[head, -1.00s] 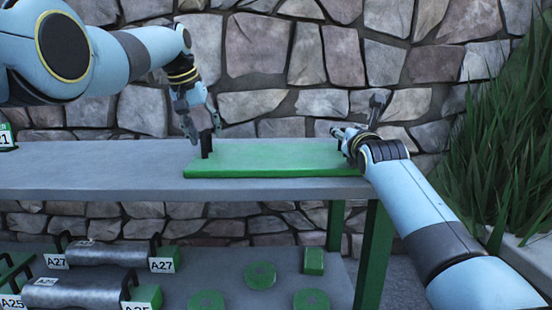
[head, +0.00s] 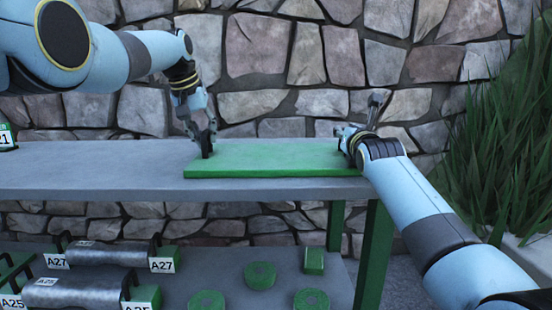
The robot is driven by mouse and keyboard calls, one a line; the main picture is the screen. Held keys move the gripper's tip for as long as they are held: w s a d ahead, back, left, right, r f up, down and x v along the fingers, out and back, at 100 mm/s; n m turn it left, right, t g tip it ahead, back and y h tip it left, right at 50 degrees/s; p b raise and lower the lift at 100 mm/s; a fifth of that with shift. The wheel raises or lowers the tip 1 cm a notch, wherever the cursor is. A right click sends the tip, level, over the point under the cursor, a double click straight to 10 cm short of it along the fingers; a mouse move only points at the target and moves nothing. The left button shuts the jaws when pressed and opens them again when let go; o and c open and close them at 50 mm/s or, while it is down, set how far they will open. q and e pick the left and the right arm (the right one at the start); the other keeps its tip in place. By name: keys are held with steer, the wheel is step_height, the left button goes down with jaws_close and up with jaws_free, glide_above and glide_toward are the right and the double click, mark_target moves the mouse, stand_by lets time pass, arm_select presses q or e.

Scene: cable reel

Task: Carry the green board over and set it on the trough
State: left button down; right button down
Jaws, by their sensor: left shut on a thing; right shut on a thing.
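The green board (head: 275,160) lies flat on the grey table top (head: 90,170), towards its right end. A dark upright handle (head: 206,146) stands at the board's left end. My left gripper (head: 206,138) is shut on that handle. My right gripper (head: 350,145) is at the board's right end, shut on what appears to be its handle there, mostly hidden by the gripper and wrist. I cannot make out for sure which thing is the trough.
A lower shelf holds grey cylinders with green ends labelled A27 (head: 108,254) and A25 (head: 75,291), several green discs (head: 260,275) and a small green block (head: 314,261). A stone wall (head: 300,60) stands behind. Grass (head: 515,160) grows at the right.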

arm_select(q)
steer(key=shift+d+r, duration=0.15)
steer(key=shift+d, duration=0.05)
arm_select(e)
steer(key=shift+a+r, duration=0.1)
